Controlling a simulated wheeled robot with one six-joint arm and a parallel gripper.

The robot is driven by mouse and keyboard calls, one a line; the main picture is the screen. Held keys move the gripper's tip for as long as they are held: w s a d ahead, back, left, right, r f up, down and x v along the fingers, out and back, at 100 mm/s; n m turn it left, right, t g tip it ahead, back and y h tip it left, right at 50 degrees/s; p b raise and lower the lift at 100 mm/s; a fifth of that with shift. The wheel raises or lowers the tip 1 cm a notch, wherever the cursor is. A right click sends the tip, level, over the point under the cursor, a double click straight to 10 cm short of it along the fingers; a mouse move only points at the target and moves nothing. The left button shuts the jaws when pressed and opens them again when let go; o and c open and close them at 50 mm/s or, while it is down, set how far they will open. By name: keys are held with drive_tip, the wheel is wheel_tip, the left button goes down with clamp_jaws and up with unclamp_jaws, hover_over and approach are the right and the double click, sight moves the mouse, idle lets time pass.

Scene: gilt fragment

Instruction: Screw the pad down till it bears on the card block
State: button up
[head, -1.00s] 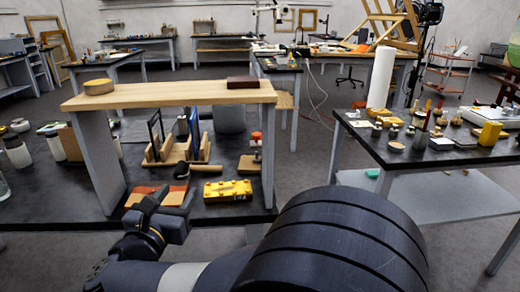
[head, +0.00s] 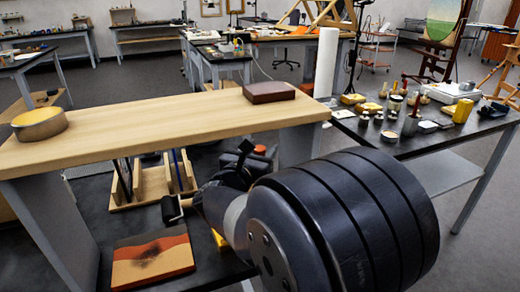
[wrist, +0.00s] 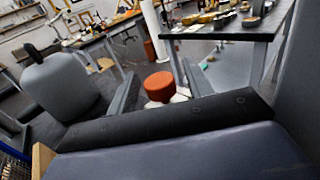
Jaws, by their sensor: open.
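An orange-red round knob (wrist: 158,86) shows in the wrist view between the two grey fingers of my gripper (wrist: 160,72). The fingers are open, with clear gaps on both sides of the knob. A pale part shows just under the knob. In the head view only a bit of the orange knob (head: 259,150) shows, beyond my dark gripper (head: 240,165), under the shelf's right part. The pad and the card block are hidden in both views.
A wooden shelf (head: 150,122) stands over the work spot, bearing a round tin (head: 39,123) and a dark red box (head: 269,92). A wooden rack (head: 155,184) stands beneath it. A painted panel (head: 152,260) lies at the front. A side table (head: 440,140) is at right.

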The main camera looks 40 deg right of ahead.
drive_tip(key=shift+w, duration=0.1)
drive_tip(key=shift+c, duration=0.3)
drive_tip(key=c, duration=0.9)
drive_tip(key=shift+f+m+g+b, duration=0.15)
drive_tip(key=shift+m+g+b, duration=0.2)
drive_tip(key=shift+b, duration=0.35)
drive_tip(key=shift+m+g+h+b, duration=0.25)
drive_tip(key=shift+g+h+b, duration=0.2)
drive_tip(key=shift+h+b, duration=0.05)
drive_tip(key=m+g+h+b, duration=0.1)
drive_tip(key=m+g+b, duration=0.1)
drive_tip(key=g, duration=0.1)
drive_tip(key=shift+w+f+b, duration=0.1)
drive_tip(key=shift+b, duration=0.25)
drive_tip(key=m+g+b, duration=0.2)
drive_tip(key=m+g, duration=0.1)
drive_tip(key=g, duration=0.1)
drive_tip(key=shift+g+h, duration=0.3)
drive_tip(key=shift+r+m+g+b, duration=0.2)
drive_tip(key=shift+m+g+b, duration=0.55)
drive_tip(key=shift+g, duration=0.35)
drive_tip(key=shift+g, duration=0.3)
